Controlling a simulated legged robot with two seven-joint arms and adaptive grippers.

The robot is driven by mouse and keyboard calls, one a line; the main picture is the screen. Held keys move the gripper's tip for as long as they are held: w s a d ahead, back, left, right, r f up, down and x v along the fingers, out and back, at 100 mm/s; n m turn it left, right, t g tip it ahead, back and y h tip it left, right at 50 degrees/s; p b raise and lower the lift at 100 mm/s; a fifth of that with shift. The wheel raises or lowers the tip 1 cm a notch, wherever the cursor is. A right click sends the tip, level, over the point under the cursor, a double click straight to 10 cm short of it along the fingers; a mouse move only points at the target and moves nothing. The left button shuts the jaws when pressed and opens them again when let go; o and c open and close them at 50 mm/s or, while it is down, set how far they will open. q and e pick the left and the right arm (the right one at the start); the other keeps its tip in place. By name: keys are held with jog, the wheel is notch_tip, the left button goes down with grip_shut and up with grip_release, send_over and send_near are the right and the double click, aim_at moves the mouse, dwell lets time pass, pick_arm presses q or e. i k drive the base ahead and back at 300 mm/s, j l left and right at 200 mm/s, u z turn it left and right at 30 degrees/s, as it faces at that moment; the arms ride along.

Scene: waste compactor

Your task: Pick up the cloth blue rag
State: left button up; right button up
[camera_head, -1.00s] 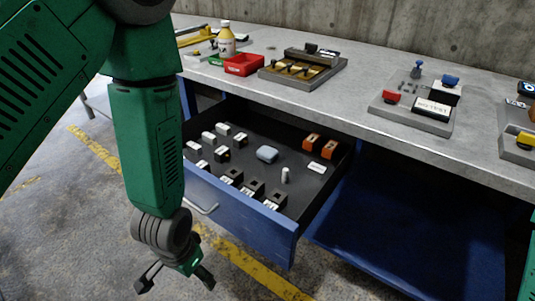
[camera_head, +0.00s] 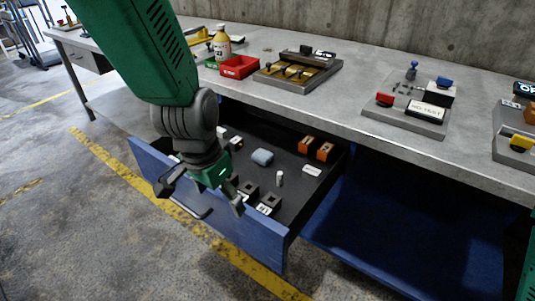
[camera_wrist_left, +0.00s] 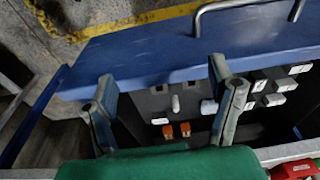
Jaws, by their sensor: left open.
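The blue rag (camera_head: 262,157) is a small, pale blue-grey folded lump on the dark floor of the open drawer (camera_head: 255,230). In the left wrist view what looks like the rag (camera_wrist_left: 208,107) is partly hidden by a finger. My left gripper (camera_head: 200,197) is open and empty, over the front part of the drawer, left of the rag and nearer the head camera. Its two spread fingers (camera_wrist_left: 162,80) show in the left wrist view, with the drawer front behind them. My right gripper is out of view.
Black holders (camera_head: 247,190), a white cylinder (camera_head: 280,179) and orange blocks (camera_head: 316,147) share the drawer. The workbench top (camera_head: 350,110) overhangs its back. A red tray (camera_head: 239,67) and a bottle (camera_head: 222,42) stand on the bench.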

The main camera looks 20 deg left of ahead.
aim_at(262, 157)
jog(key=i, duration=0.95)
